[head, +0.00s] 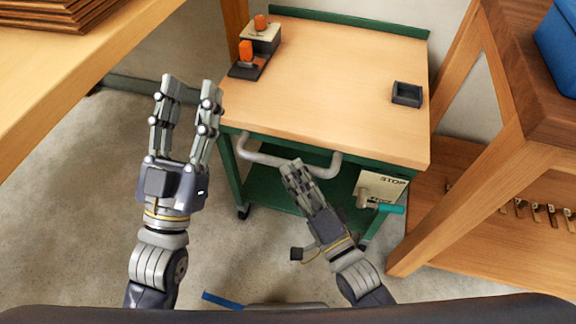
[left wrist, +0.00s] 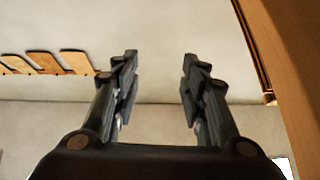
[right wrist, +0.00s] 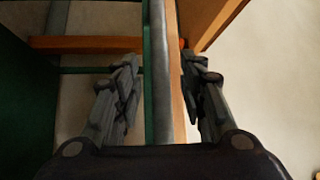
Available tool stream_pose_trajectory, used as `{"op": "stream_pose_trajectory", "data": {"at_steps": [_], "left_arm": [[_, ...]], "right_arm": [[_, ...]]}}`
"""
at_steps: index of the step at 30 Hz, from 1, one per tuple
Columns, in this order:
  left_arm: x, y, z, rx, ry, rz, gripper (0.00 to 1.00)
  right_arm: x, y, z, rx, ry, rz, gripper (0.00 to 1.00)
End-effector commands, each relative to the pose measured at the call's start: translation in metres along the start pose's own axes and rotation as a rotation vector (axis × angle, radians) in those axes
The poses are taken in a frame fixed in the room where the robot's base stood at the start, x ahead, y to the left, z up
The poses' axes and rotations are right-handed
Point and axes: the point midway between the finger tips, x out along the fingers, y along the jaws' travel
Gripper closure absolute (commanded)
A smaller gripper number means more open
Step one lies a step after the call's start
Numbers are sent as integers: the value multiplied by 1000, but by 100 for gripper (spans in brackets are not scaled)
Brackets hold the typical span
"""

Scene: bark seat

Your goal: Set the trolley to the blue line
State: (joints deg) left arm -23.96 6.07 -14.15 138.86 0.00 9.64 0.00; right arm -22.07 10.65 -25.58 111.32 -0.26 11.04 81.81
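The trolley has a light wooden top (head: 330,100), a green frame and a grey curved push handle (head: 262,157) on its near side. A pale plate marked STOP (head: 382,187) with a teal lever (head: 390,208) sits low at its right front. A short blue strip (head: 222,300), perhaps the blue line, shows on the floor, partly hidden by my body. My left gripper (head: 190,88) is open and empty, left of the trolley. My right gripper (head: 291,172) is open at the handle; in the right wrist view a grey bar (right wrist: 161,75) lies between its parted fingers.
An orange-knobbed black device (head: 248,66) and a small black tray (head: 407,94) rest on the trolley. A wooden bench (head: 455,190) with a blue box (head: 560,45) stands close on the right. Another wooden table (head: 75,65) is at upper left. Grey floor is clear at left.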

Motion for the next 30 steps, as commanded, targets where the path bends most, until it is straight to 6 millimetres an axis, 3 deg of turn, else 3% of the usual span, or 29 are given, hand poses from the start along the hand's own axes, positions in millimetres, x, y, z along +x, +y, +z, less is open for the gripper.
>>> {"op": "stream_pose_trajectory", "data": {"at_steps": [9,21,26,30], "left_arm": [[-4,4,-34,-8,180,7,60],[-5,4,-40,-10,209,8,60],[-5,4,-40,-10,209,8,60],[-5,4,-40,-9,209,8,60]], "right_arm": [[32,0,0,0,0,0,62],[37,0,0,0,-1,1,62],[37,0,0,0,0,1,98],[37,0,0,0,0,1,100]]}}
